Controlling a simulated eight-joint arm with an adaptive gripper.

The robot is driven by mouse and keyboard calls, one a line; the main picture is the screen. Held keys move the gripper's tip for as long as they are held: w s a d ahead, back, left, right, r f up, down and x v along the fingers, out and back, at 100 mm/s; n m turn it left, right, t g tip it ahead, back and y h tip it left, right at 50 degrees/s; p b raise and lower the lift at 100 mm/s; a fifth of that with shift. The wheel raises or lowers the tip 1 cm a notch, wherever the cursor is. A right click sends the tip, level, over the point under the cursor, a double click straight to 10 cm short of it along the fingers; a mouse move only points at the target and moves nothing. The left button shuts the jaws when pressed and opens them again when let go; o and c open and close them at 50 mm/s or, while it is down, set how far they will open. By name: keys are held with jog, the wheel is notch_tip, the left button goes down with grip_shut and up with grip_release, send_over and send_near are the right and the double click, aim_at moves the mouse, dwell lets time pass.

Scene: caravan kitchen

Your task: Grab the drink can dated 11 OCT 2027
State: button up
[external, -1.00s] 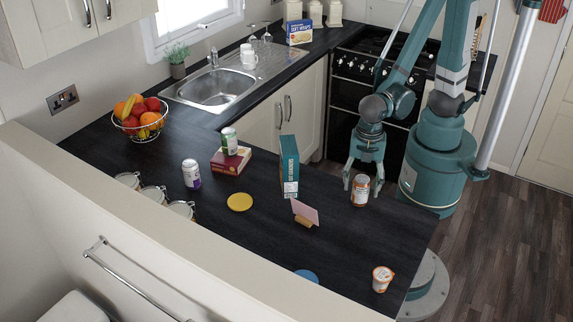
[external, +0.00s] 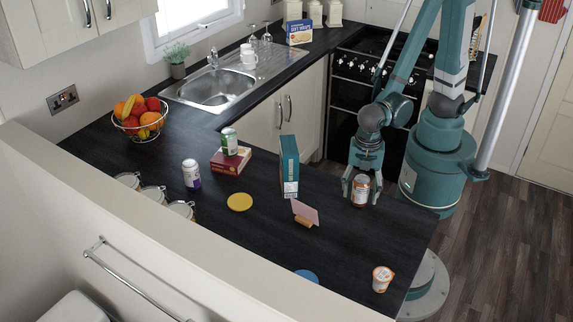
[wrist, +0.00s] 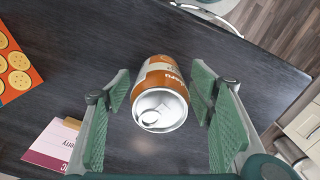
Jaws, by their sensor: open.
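An orange-brown drink can (external: 360,190) stands upright near the counter's right edge. My gripper (external: 362,196) is open, with its fingers low on either side of this can. In the wrist view the can (wrist: 163,82) lies between the open finger pads (wrist: 160,90), with visible gaps on both sides. Its silver top with the pull tab shows. A white and purple can (external: 191,175) stands at the left of the counter. A green and white can (external: 229,143) stands on a red box (external: 231,161). No date is readable on any can.
A teal box (external: 289,167) stands left of my gripper, with a pink card (external: 306,211) in a holder in front of it.

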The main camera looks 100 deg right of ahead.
aim_at(362, 179)
jog(key=shift+c, duration=0.2)
jog(key=c, duration=1.1)
jog(key=shift+r, duration=0.1)
jog(key=shift+r+p, duration=0.55)
jog(key=shift+r, duration=4.35)
